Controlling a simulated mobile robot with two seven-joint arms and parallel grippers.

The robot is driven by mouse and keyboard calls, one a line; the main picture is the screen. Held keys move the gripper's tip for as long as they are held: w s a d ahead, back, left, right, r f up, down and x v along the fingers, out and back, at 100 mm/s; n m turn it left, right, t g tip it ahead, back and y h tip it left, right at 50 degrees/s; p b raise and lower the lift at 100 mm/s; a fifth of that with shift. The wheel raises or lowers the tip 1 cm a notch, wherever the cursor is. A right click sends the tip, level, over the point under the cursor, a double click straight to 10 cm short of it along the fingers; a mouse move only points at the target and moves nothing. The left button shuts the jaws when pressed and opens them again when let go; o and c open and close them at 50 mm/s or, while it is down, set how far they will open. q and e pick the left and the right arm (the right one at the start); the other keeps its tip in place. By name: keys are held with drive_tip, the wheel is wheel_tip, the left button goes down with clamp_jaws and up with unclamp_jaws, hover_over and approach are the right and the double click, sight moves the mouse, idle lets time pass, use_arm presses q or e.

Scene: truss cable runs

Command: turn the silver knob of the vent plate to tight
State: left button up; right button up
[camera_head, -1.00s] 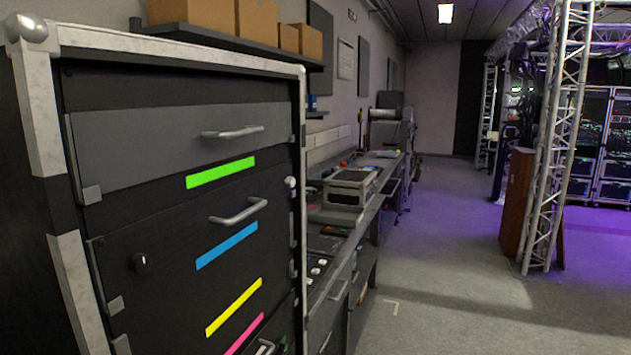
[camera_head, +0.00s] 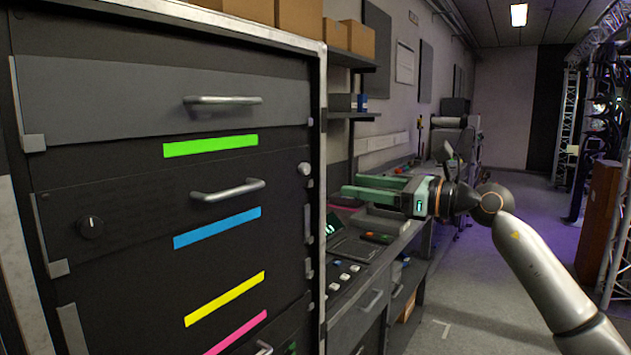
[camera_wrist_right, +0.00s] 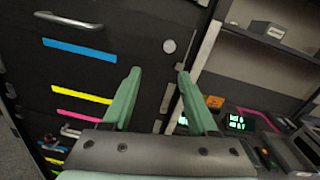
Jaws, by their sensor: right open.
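The silver knob (camera_head: 305,168) is small and round, at the right end of a dark front panel (camera_head: 130,205) of the rack case. I cannot tell whether this panel is the vent plate. The knob also shows in the right wrist view (camera_wrist_right: 169,46), beyond and between my fingertips. My right gripper (camera_head: 350,187) has green fingers and is open and empty, to the right of the knob and apart from it. In the wrist view the right gripper (camera_wrist_right: 159,74) points at the rack front. The knob's turn marking is too small to read. My left gripper is not in view.
A black knob (camera_head: 90,228) sits at the panel's left. Drawer handles (camera_head: 228,190) stick out, with green, blue, yellow and pink strips nearby. A grey workbench (camera_head: 375,285) with gear runs behind the rack. The floor (camera_head: 470,315) to the right is clear.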

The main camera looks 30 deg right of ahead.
sight(307, 169)
drive_tip(key=shift+h, duration=0.4)
drive_tip(key=p+x, duration=0.2)
drive_tip(key=x, duration=0.1)
drive_tip(key=r+p+x, duration=0.1)
drive_tip(key=p+x, duration=0.1)
drive_tip(key=x, duration=0.1)
drive_tip(key=d+r+p+x, duration=0.1)
drive_tip(key=p+x, duration=0.1)
drive_tip(key=x, duration=0.2)
drive_tip(key=shift+w+a, duration=0.1)
drive_tip(key=shift+w, duration=0.15)
drive_tip(key=shift+w+a, duration=0.25)
drive_tip(key=shift+w, duration=0.3)
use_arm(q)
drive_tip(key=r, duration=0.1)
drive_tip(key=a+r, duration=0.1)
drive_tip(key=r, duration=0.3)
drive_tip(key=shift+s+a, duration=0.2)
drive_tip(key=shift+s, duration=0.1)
use_arm(e)
drive_tip(key=shift+f, duration=0.1)
drive_tip(key=shift+c, duration=0.3)
clamp_jaws()
